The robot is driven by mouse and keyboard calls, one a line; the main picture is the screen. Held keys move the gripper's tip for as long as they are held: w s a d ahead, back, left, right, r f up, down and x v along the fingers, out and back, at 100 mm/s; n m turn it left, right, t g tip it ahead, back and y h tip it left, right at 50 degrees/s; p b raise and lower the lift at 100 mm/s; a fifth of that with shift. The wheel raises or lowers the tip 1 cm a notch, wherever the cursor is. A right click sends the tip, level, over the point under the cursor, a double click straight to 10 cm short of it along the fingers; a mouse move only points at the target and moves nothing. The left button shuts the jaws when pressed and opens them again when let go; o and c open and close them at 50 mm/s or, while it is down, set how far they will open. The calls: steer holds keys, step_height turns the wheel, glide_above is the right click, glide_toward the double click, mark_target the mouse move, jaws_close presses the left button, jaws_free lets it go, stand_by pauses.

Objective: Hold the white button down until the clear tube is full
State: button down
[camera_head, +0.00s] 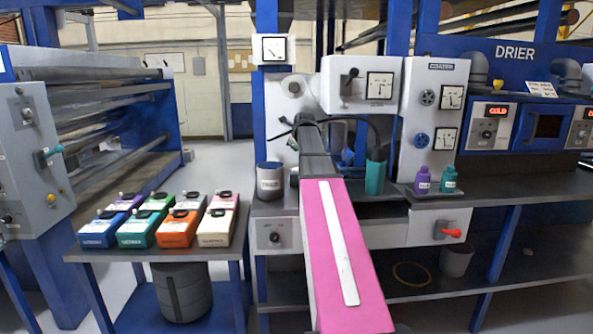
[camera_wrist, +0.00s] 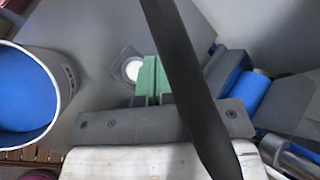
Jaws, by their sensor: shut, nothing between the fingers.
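The white button (camera_wrist: 133,69) is a round disc in a dark square plate, seen in the wrist view. My gripper (camera_wrist: 151,79) has green fingers that are shut with nothing between them. The fingertips are just beside the button in the picture and overlap the right edge of its plate. I cannot tell whether they touch the button. In the head view my pink arm reaches toward the machine, and the fingers cannot be made out there. I cannot pick out the clear tube or its level in either view.
A bucket (camera_wrist: 24,103) with blue inside stands left of my fingers. A black cable crosses close in front of the wrist camera. A blue roller (camera_wrist: 252,95) lies to the right. In the head view a teal cup (camera_head: 375,177) and small bottles (camera_head: 423,180) stand right of my arm.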

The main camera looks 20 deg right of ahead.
mark_target(296, 169)
steer(key=shift+f, duration=3.05)
steer(key=shift+f, duration=0.1)
steer(key=shift+f, duration=0.3)
steer(key=shift+s+f, duration=0.2)
steer(key=shift+f, duration=0.55)
steer(key=shift+s+d+r, duration=0.1)
steer(key=shift+s+r, duration=0.05)
stand_by(2.4)
steer(key=shift+s+r, duration=0.2)
steer(key=shift+r, duration=0.8)
